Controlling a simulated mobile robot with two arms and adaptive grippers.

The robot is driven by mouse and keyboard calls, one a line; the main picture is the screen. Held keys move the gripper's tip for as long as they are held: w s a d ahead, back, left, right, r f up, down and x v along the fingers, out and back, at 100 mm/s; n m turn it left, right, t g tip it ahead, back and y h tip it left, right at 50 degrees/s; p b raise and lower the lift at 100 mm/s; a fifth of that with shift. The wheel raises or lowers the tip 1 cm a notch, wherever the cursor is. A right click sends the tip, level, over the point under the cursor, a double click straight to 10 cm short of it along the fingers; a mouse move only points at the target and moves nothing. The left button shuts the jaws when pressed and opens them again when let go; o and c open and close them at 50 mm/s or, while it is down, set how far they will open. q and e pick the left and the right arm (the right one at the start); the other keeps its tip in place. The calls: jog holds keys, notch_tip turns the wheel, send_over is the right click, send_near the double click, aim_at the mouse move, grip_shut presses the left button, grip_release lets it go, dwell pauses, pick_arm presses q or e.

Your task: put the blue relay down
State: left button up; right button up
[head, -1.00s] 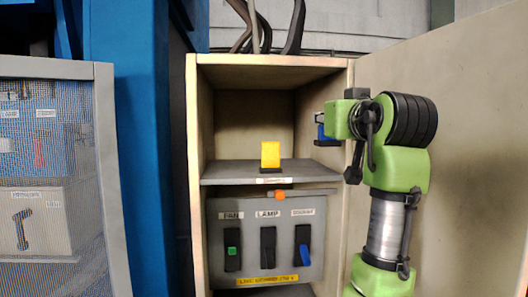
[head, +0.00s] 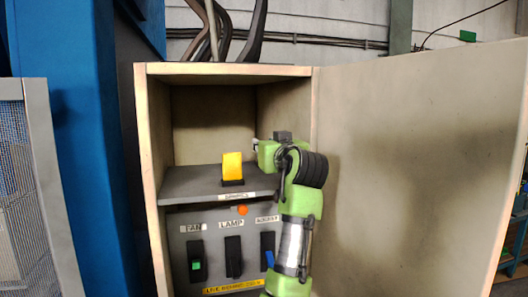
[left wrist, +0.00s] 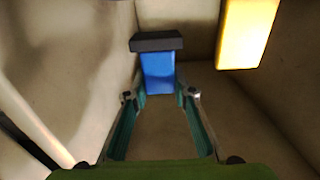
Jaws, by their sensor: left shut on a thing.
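The blue relay (left wrist: 158,72) has a black base at its far end. It is between the fingers of my left gripper (left wrist: 160,97), which is shut on it. In the head view my left gripper (head: 262,148) is at the right side of the upper compartment, above the grey shelf (head: 205,182) and right of the yellow block (head: 232,166). The relay is hidden there behind the gripper and wrist. The yellow block stands upright on a black base on the shelf. It also shows at upper right in the left wrist view (left wrist: 247,32). My right gripper is not in view.
Below the shelf is a panel with a green switch (head: 196,266), a black switch (head: 233,256), a blue switch (head: 269,258) and an orange knob (head: 242,210). The cabinet door (head: 420,150) stands open at right. A mesh-fronted cage (head: 45,190) is at left.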

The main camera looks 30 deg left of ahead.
pick_arm(q)
jog(key=shift+w+a+f+p, duration=0.15)
jog(key=shift+f+p, duration=0.2)
jog(key=f+p, duration=0.2)
jog(key=shift+w+a+f, duration=0.2)
jog(key=shift+f, duration=0.5)
jog(key=shift+s, duration=0.1)
jog(key=shift+d, duration=0.15)
jog(key=shift+f, duration=0.1)
jog(key=o, duration=1.1)
jog(key=shift+f, duration=0.1)
